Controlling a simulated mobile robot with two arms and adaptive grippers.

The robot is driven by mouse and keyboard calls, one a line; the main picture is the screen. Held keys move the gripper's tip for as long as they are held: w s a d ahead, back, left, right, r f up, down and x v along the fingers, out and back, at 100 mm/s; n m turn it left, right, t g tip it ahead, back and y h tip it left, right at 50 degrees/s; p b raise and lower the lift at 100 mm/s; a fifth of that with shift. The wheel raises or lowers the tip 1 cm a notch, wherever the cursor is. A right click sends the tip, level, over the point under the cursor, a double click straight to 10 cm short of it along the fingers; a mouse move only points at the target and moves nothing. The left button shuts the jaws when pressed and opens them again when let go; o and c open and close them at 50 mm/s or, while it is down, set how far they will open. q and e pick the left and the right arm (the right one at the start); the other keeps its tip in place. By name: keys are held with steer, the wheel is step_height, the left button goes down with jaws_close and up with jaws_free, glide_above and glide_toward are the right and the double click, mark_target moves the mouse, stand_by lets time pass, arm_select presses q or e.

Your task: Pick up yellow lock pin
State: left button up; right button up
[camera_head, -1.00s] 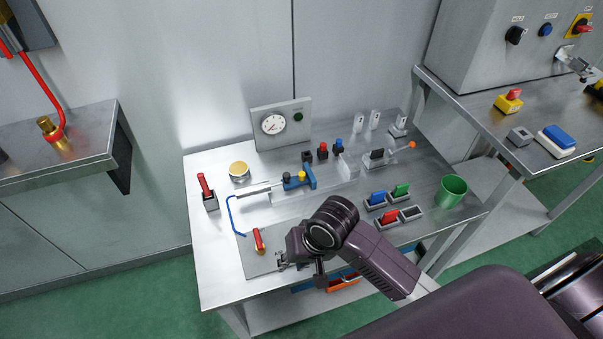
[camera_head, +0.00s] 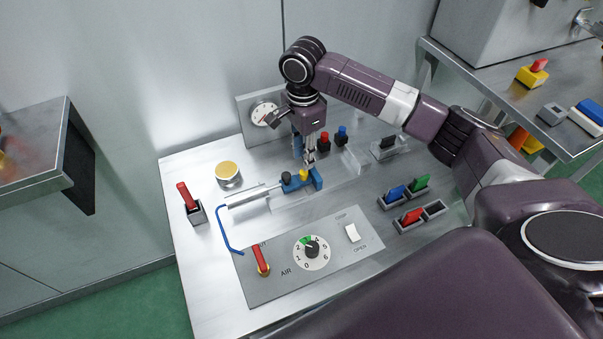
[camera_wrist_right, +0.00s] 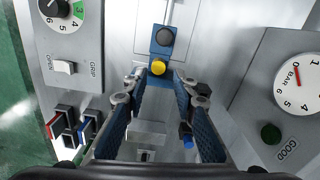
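The yellow lock pin (camera_head: 304,175) is a small yellow knob on top of a blue fixture (camera_head: 317,179), close to a dark knob (camera_head: 286,176). In the wrist view the yellow lock pin (camera_wrist_right: 158,68) shows just past the gap between my fingertips, apart from both. My right gripper (camera_head: 309,160) points down just above the blue fixture. In the wrist view my right gripper (camera_wrist_right: 161,95) is open, with its blue-padded fingers spread and nothing between them. My left gripper is not in view.
A gauge panel (camera_head: 243,113) stands behind the fixture. Red and blue knobs (camera_head: 342,134) stand to its right. A control panel with a dial (camera_head: 312,249) lies in front. Red, blue and green pieces sit in small holders (camera_head: 433,208) at right.

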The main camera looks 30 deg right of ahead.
mark_target(304, 172)
step_height(304, 172, down, 6)
steer(key=shift+s+d+r, duration=0.15)
steer(key=shift+r, duration=0.05)
steer(key=shift+f, duration=0.25)
steer(key=c, duration=0.6)
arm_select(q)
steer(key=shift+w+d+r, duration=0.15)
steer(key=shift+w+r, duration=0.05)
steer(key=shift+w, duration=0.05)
arm_select(e)
jaws_close()
steer(key=shift+r, duration=0.15)
